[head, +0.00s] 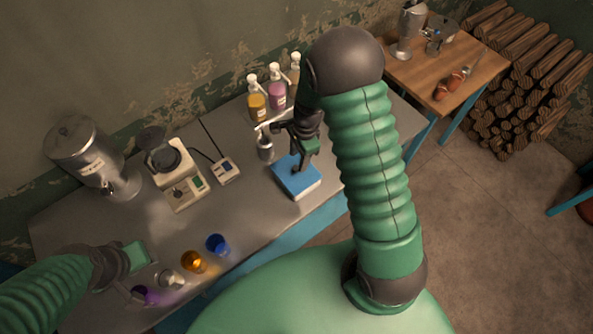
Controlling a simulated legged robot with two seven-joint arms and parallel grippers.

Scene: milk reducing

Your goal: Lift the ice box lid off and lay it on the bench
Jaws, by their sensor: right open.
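The ice box (304,195) is a small white box with a flat blue lid (291,184), standing near the front edge of the grey bench (225,215). The lid sits on the box. My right gripper (298,167) is open, directly above the lid and pointing down at its middle. Its dark fingers hide part of the lid, and I cannot tell whether they touch its handle or surface. My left gripper (140,268) is over the bench's left front part, away from the box. Its fingers are too unclear to tell their state.
Bottles with pumps (276,95) stand behind the box, with a small metal canister (265,147) nearer. A scale-like device (181,183) and a metal urn (92,160) stand left. Blue (217,244) and amber (194,262) cups line the front. Bare bench lies left of the box.

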